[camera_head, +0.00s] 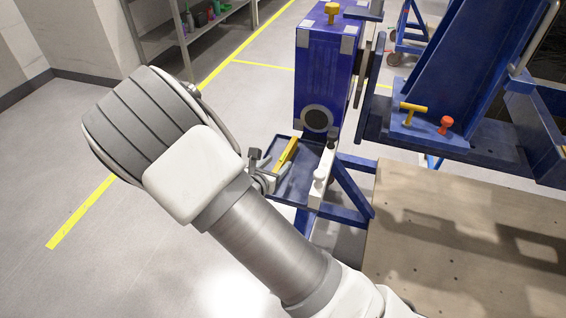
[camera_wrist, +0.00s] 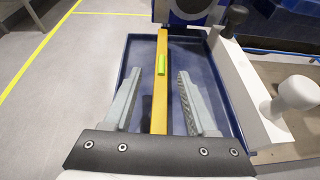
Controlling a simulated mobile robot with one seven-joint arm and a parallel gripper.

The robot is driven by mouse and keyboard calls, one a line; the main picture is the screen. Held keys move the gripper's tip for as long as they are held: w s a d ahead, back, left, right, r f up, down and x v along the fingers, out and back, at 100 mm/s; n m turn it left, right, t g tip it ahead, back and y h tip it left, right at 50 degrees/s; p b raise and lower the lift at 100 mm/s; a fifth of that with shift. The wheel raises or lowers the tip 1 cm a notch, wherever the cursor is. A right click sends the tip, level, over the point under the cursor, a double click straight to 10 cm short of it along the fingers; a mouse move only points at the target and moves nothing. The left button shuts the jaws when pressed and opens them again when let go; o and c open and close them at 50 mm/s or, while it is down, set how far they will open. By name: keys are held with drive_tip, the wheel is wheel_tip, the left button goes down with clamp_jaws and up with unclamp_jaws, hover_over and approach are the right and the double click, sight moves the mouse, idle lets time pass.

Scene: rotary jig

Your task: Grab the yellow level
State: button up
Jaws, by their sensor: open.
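The yellow level (camera_wrist: 161,105) is a long bar with a green vial. It lies in the blue tray (camera_wrist: 209,73), and in the wrist view it runs lengthwise between my gripper's two fingers. In the head view the level (camera_head: 288,152) shows at the tray's left part, just beyond my gripper. My gripper (camera_wrist: 157,98) is open, with a finger on each side of the level and a gap on both sides. In the head view my wrist hides part of the gripper (camera_head: 266,172).
A white piece with a knob (camera_wrist: 295,93) stands along the tray's right side. A blue column (camera_head: 325,75) rises behind the tray. A wooden table (camera_head: 465,235) is at the right. Open floor (camera_head: 225,105) lies to the left.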

sight(282, 160)
drive_tip(key=x, duration=0.3)
drive_tip(key=shift+d, duration=0.15)
drive_tip(key=shift+c, duration=0.3)
clamp_jaws()
